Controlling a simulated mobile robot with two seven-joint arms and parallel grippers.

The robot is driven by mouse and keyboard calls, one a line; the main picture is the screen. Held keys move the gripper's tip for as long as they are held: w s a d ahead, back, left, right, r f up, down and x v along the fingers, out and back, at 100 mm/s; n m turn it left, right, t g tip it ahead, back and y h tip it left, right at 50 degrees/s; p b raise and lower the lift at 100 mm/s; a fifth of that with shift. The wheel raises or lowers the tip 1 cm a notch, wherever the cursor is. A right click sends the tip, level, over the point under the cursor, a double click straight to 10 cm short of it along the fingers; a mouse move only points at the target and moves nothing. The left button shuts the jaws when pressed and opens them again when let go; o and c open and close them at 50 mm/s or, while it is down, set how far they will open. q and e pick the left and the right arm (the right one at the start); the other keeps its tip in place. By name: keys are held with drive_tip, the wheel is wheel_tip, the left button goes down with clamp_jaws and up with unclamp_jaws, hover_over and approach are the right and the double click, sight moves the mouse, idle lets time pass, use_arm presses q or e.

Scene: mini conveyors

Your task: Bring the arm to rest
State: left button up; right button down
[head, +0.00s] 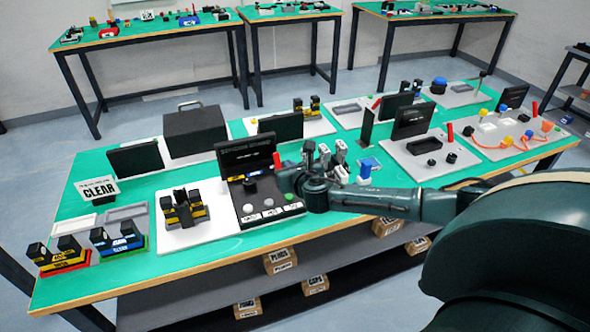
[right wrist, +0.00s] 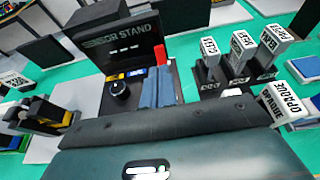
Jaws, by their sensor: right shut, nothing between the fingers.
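My right arm (head: 400,200) reaches in from the right in the head view. Its gripper (head: 285,179) is over the right part of the black sensor stand (head: 237,158). In the right wrist view the two blue-grey fingers (right wrist: 158,90) are together with nothing between them. Beyond them stand the sensor stand's upright panel (right wrist: 128,45), a black knob (right wrist: 118,88) and a red post (right wrist: 160,52). Whether the fingers touch the stand, I cannot tell. My left gripper is not in view.
Several grey labelled blocks (right wrist: 241,43) stand close beside the gripper. A white "CLEAR" sign (head: 98,188) and trays are at the left. A black case (head: 197,130) stands behind. Green mat (head: 90,270) is bare along the front left edge.

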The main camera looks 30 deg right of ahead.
drive_tip(key=shift+r+v, duration=0.25)
drive_tip(key=shift+v, duration=1.05)
drive_tip(key=shift+r+v, duration=0.25)
drive_tip(key=shift+v, duration=1)
drive_tip(key=s+a+f+m+y, duration=0.1)
drive_tip(key=a+f, duration=0.1)
drive_tip(key=a, duration=0.1)
drive_tip(key=s+a+f+m+g+y, duration=0.1)
drive_tip(key=s+a+f+m, duration=0.1)
drive_tip(key=a+f, duration=0.1)
drive_tip(key=s+a+f+m+y, duration=0.1)
drive_tip(key=a+f+m, duration=0.1)
drive_tip(key=a, duration=0.1)
drive_tip(key=shift+s+a+f+g, duration=0.2)
drive_tip(key=shift+g, duration=0.1)
drive_tip(key=s+a+f+m+g+y, duration=0.2)
drive_tip(key=s+a+f+m+y, duration=0.35)
drive_tip(key=s+a+m, duration=0.75)
drive_tip(key=s+d+f+m+h, duration=0.2)
drive_tip(key=s+m, duration=0.5)
drive_tip(key=m, duration=0.5)
drive_tip(key=shift+s+d+f, duration=0.3)
drive_tip(key=shift+s+f, duration=0.1)
drive_tip(key=shift+f, duration=0.4)
